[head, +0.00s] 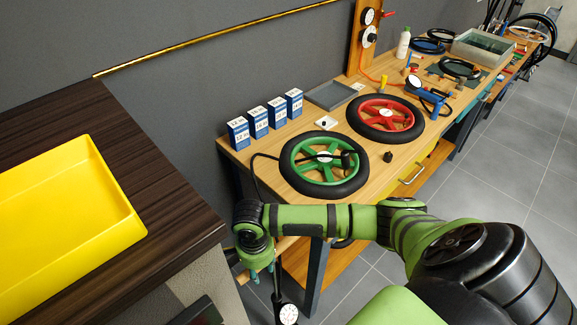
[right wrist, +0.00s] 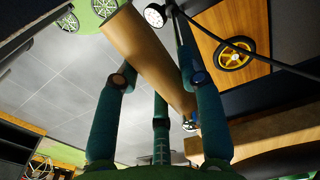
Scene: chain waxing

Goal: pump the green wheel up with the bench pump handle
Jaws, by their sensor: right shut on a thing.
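The green wheel (head: 309,177) with a black tyre lies flat on the near end of the wooden bench. A black hose (head: 254,178) runs over the bench edge to the wheel, and its dark end lies over the wheel's right part. My right gripper (head: 258,272) is low beside the bench end, shut on the wooden pump handle (head: 232,257). In the right wrist view the handle (right wrist: 150,62) passes slantwise between the teal fingers. The pump's round gauge (head: 289,314) shows low in the head view; the pump's foot is out of sight. My left gripper is not in view.
A red wheel (head: 385,113) lies beyond the green one. Several blue-and-white boxes (head: 258,122) and a grey tray (head: 331,95) stand along the wall side. A dark counter with a yellow tray (head: 118,203) is at left. Grey floor is clear at right.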

